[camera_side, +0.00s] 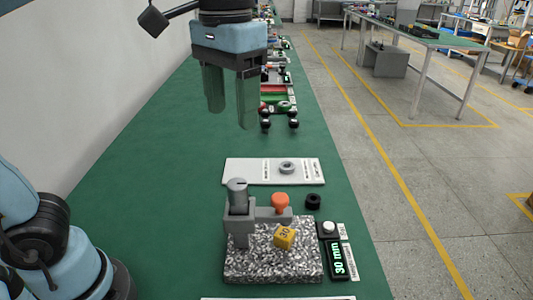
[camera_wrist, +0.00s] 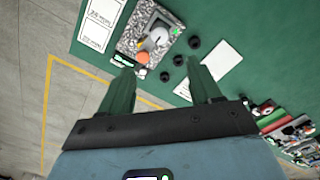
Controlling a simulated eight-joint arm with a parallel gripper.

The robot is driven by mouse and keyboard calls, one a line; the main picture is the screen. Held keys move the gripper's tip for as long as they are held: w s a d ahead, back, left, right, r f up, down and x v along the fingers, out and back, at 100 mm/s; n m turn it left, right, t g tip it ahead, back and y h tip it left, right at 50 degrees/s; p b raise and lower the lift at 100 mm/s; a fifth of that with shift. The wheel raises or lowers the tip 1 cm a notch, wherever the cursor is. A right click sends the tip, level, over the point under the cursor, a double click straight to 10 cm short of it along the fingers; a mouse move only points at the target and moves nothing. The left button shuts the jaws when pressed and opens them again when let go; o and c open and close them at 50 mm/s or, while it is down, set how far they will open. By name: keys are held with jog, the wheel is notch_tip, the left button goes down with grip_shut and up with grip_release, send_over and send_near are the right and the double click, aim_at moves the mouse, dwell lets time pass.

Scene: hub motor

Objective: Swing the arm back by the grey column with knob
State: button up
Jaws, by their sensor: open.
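The grey column with knob (camera_side: 238,197) stands upright at the left rear of a speckled granite plate (camera_side: 272,262). A grey arm (camera_side: 265,214) reaches right from the column to an orange knob (camera_side: 280,202). A yellow block marked 30 (camera_side: 285,237) sits on the plate near the arm; whether they touch is unclear. My gripper (camera_side: 231,118) is open and empty, with its green fingers pointing down, above the bench and well beyond the column. In the wrist view my gripper (camera_wrist: 163,75) shows with the column (camera_wrist: 157,38) and the orange knob (camera_wrist: 142,57) ahead of its fingers.
A display reading 30 mm (camera_side: 341,261) and a box with a white button (camera_side: 329,229) stand right of the plate. A black ring (camera_side: 313,201) lies behind them. A white board (camera_side: 240,172) carries a grey ring (camera_side: 287,167). Green bench left of the plate is clear.

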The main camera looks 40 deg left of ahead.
aim_at(237, 183)
notch_tip(237, 183, down, 15)
jog(key=shift+f, duration=0.1)
dwell(0.8)
grip_shut()
